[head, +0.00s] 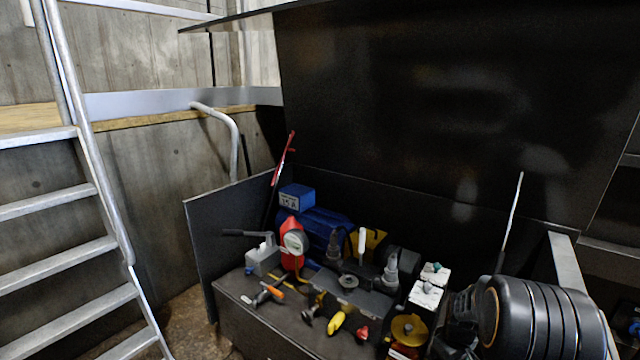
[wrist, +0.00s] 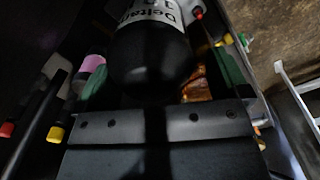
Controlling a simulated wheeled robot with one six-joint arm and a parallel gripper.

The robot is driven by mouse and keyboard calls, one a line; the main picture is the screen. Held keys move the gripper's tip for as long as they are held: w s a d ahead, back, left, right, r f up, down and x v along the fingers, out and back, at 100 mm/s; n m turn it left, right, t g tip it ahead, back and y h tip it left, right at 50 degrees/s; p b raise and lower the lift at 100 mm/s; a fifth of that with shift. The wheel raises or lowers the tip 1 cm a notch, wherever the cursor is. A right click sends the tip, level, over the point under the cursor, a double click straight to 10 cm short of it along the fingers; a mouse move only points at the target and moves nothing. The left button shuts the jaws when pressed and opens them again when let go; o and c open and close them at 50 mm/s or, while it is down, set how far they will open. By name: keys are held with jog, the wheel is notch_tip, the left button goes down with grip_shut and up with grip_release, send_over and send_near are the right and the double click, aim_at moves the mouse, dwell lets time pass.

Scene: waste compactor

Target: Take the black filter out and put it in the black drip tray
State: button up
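A black cylinder with a white lettered label, apparently the black filter (wrist: 155,55), fills the upper middle of the wrist view. A dark bolted bar, apparently part of my gripper (wrist: 155,125), lies across the view just below it. The fingertips do not show clearly, so I cannot tell whether they are open or touch the cylinder. In the head view my black ribbed arm (head: 540,318) covers the lower right corner, and my gripper and the filter cannot be made out there. I cannot pick out the black drip tray with certainty in either view.
A dark compartment holds a blue motor (head: 318,232), a red-backed gauge (head: 295,243), a grey block (head: 263,260), a white block (head: 427,295) and a yellow-handled tool (head: 337,321). A black panel (head: 440,100) rises behind. A metal ladder (head: 75,215) stands at left.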

jog(key=shift+o, duration=0.8)
jog(key=shift+s+d+f, duration=0.1)
jog(key=shift+s+d, duration=0.25)
jog(key=shift+a, duration=0.1)
jog(key=m+p, duration=0.1)
jog(key=m, duration=0.9)
jog(key=m+p, duration=0.1)
jog(key=m, duration=0.9)
jog(key=shift+d+m, duration=0.2)
jog(key=shift+m, duration=0.1)
jog(key=c, duration=0.9)
jog(key=n, duration=0.5)
jog(key=shift+p, duration=0.3)
jog(key=shift+c, duration=0.2)
